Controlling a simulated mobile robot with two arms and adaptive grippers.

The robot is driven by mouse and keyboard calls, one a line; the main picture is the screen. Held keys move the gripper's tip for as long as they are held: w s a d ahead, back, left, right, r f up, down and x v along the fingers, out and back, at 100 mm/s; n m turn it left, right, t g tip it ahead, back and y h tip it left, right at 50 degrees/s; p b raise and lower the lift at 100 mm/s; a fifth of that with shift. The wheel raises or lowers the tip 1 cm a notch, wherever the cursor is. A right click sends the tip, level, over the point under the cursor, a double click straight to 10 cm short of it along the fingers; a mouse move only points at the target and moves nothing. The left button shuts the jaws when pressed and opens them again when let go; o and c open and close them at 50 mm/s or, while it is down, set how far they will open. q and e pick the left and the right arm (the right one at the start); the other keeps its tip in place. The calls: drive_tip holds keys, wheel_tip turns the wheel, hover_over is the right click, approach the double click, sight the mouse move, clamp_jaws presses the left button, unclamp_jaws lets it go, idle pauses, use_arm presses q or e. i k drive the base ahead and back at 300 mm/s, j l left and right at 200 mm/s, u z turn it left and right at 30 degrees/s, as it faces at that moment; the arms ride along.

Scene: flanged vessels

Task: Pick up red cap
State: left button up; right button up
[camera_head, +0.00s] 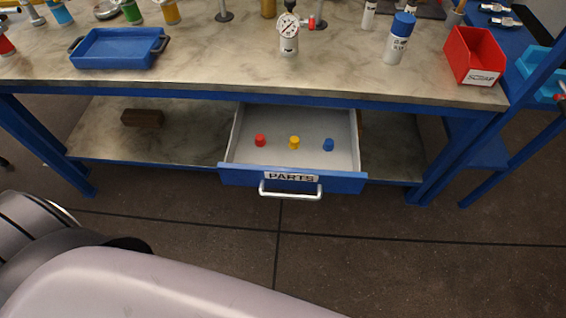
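The red cap (260,140) stands inside the open drawer (235,158), toward its left side. A yellow cap (294,142) is in the middle of the drawer and a blue cap (328,144) is on the right, each apart from the others. The drawer is pulled out below the bench top. It has a blue front labelled PARTS and a pale handle (290,192). Neither gripper shows in the head view; only parts of my own body fill the lower left.
The bench top (215,62) overhangs the back of the drawer. A dark block (142,118) lies on the lower shelf (190,128). The floor in front is clear.

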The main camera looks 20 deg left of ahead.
sight(260, 140)
drive_tip(key=i+l+u, duration=0.2)
drive_tip(key=u, duration=0.2)
drive_tip(key=i+l+u, duration=0.55)
drive_tip(key=l+u, duration=0.25)
drive_tip(key=j, duration=0.15)
